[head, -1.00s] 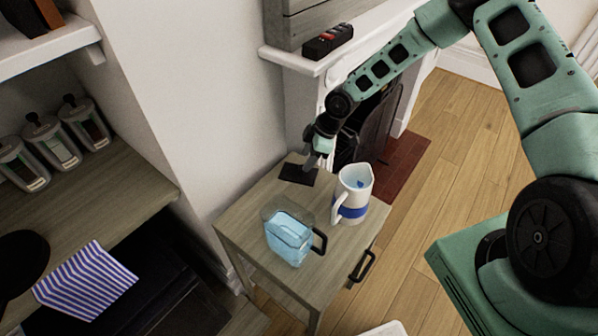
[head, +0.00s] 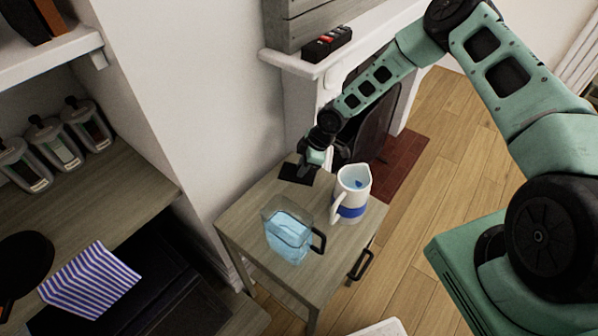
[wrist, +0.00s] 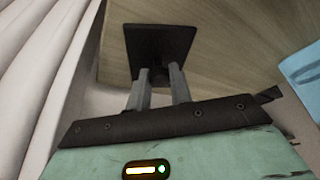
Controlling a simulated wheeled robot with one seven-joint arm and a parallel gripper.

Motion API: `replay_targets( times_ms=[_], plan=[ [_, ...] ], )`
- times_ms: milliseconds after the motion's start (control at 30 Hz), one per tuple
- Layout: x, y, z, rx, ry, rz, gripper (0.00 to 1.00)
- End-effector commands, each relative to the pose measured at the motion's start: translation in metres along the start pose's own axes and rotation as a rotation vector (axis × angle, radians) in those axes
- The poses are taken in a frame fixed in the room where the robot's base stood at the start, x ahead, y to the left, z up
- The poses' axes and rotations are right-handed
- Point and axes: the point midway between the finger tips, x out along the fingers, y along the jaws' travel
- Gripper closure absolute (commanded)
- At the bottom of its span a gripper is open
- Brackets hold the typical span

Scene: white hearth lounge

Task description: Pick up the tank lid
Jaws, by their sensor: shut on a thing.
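The tank lid is a flat black square plate (head: 297,173) at the far end of the small wooden table. In the wrist view the lid (wrist: 160,42) lies just beyond my fingertips, with a dark knob between them. My gripper (head: 305,168) is shut on the lid's knob; the wrist view shows both fingers (wrist: 160,80) on either side of it. Whether the lid touches the table or is slightly raised, I cannot tell. A clear tank of blue water with a black handle (head: 287,238) stands open-topped at the table's near side.
A white jug with a blue band (head: 351,195) stands right of the lid, close to my gripper. The small table (head: 250,207) sits against the wall. A white mantel (head: 330,60) rises behind my forearm. Wooden floor (head: 440,130) is open at the right.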

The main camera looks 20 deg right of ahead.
Motion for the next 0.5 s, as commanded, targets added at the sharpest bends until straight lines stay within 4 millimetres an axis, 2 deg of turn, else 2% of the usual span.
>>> replay_targets(
  times_ms=[267,500],
  plan=[
    [-0.005,0.000,-0.002,-0.001,0.000,0.000,1.00],
    [-0.026,0.001,-0.011,-0.001,0.000,0.002,1.00]
  ],
)
